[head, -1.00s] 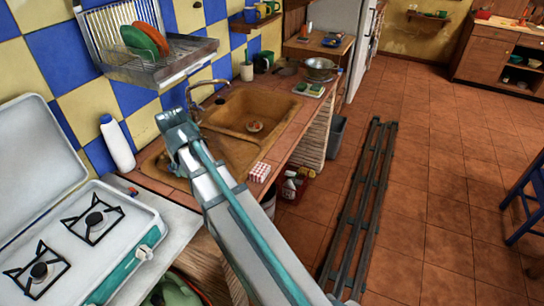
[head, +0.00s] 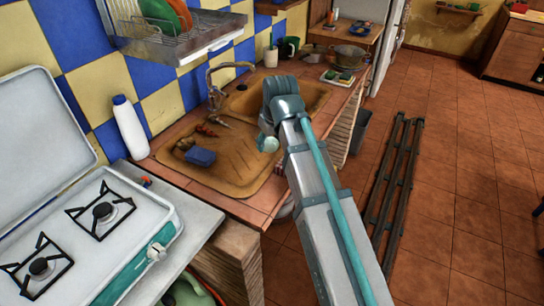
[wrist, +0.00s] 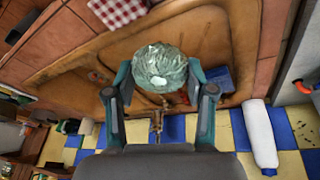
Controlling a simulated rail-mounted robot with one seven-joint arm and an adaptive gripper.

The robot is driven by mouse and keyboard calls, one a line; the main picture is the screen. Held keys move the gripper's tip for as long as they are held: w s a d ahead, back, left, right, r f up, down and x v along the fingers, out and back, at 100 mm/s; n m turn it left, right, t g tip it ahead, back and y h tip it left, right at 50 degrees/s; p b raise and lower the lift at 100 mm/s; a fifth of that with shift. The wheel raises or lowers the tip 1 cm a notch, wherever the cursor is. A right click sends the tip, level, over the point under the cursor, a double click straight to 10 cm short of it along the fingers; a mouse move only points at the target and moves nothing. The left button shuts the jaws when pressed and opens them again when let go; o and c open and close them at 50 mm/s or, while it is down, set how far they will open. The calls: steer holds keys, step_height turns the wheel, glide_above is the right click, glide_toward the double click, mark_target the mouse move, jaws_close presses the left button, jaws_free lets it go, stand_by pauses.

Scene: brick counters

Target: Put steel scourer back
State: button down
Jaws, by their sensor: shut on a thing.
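The steel scourer (wrist: 165,67) is a round, crinkled, grey-green ball in the wrist view. My gripper (wrist: 162,74) is shut on it, with one teal finger on each side. In the wrist view, the scourer shows above the brown sink (wrist: 75,62). In the head view, my arm's upper end stands in front of the sink (head: 225,183), and my fingers cannot be made out there.
A blue sponge (head: 201,156) and small items lie in the sink's near part, by the tap (head: 215,85). A white dish with green pads (head: 338,77) and a metal colander (head: 349,55) stand farther along. A white bottle (head: 130,127) stands left.

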steer(key=shift+s+a+f+n, duration=0.15)
steer(key=shift+a+n, duration=0.15)
steer(key=shift+a, duration=0.35)
steer(key=shift+w+a, duration=0.25)
steer(key=w+a+f+p, duration=0.2)
steer(key=w+f, duration=0.1)
steer(key=w, duration=0.5)
glide_toward(254, 151)
steer(key=shift+w+a+f+p, duration=0.1)
steer(key=shift+w+f+p, duration=0.35)
steer(key=shift+f, duration=0.2)
steer(key=shift+w+a+f, duration=0.1)
steer(key=shift+w+f, duration=0.3)
steer(key=shift+f, duration=0.15)
steer(key=shift+s+p+x, duration=0.2)
steer(key=shift+x, duration=0.7)
steer(key=shift+s+p+x, duration=0.15)
steer(key=shift+p+x, duration=0.05)
steer(key=shift+x, duration=0.65)
steer(key=shift+f, duration=0.3)
steer(key=shift+c, duration=2)
jaws_free()
